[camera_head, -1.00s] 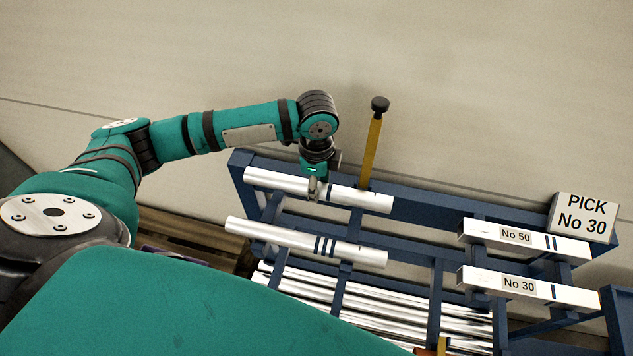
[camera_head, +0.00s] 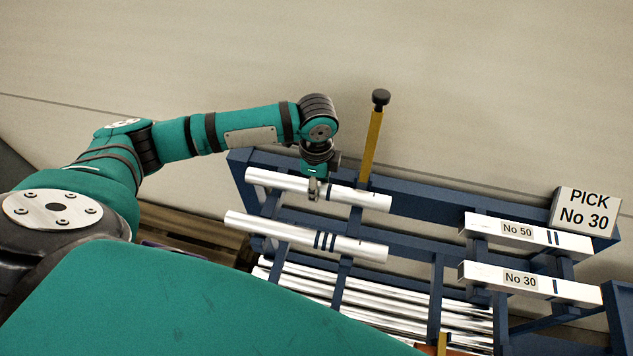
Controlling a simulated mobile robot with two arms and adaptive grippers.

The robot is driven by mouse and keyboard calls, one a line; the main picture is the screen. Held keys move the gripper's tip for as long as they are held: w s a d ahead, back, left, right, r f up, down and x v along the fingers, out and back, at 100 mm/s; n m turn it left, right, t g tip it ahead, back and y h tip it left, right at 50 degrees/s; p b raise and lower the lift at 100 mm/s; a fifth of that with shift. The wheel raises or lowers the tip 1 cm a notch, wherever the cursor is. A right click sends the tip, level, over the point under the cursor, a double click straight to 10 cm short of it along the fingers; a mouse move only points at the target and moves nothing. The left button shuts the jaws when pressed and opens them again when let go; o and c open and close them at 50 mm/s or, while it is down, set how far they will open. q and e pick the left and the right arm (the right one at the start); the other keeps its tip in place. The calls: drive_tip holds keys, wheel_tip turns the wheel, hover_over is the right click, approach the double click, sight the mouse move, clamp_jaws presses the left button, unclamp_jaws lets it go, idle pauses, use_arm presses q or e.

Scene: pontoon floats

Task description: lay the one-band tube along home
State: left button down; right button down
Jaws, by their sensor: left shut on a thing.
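The upper silver tube (camera_head: 280,182) lies lengthwise at the back left of the blue rack. A dark band shows on it beside the fingers, and the fingers may hide part of the marking. My left gripper (camera_head: 314,190) points down and is shut on this tube near its middle. The tube is on or just above the rack; I cannot tell which. A second silver tube (camera_head: 285,233) with several dark bands lies in front of it on the rack. My right gripper is not in view.
A yellow post (camera_head: 370,145) with a black knob stands just behind the held tube. White blocks labelled No 50 (camera_head: 490,229) and No 30 (camera_head: 493,275) and a PICK No 30 sign (camera_head: 586,212) are at right. Several long tubes (camera_head: 380,314) lie lower down in the blue rack (camera_head: 420,212).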

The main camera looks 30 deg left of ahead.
use_arm(q)
drive_tip(key=shift+f, duration=0.7)
drive_tip(key=c, duration=0.7)
unclamp_jaws()
drive_tip(key=shift+c, duration=0.2)
wheel_tip(320, 180, up, 12)
idle(0.4)
